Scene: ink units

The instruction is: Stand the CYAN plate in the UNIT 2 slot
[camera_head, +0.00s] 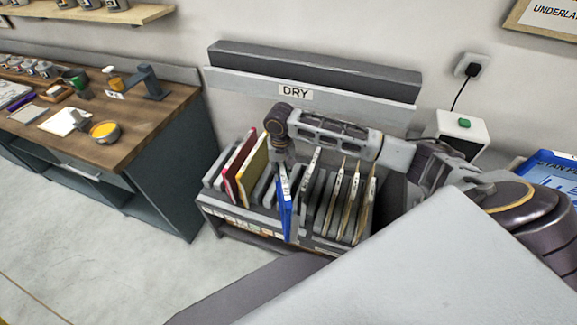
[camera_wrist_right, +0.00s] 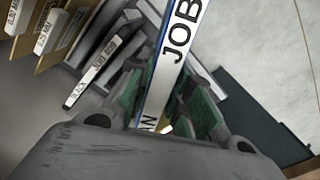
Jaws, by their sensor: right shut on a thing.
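My right gripper (camera_head: 283,166) is shut on a blue plate (camera_head: 286,212), which stands roughly upright at the middle of the grey rack (camera_head: 222,209). In the right wrist view, the plate's white label edge (camera_wrist_right: 172,62) reads "JOB" and a word ending in "AN". It runs between the green-padded fingers of my right gripper (camera_wrist_right: 168,105). The plate's lower end overlaps the rack's front in the head view; I cannot tell whether it is inside a slot. The slot markings are too small to read. My left gripper is not in view.
A red plate (camera_head: 238,168) and a yellow plate (camera_head: 254,170) stand at the rack's left. Several tan-edged plates (camera_head: 355,200) stand close on the right, and a black one (camera_wrist_right: 95,70) nearby. A wooden-topped bench (camera_head: 150,118) stands at left. A white box with a green button (camera_head: 464,123) is behind.

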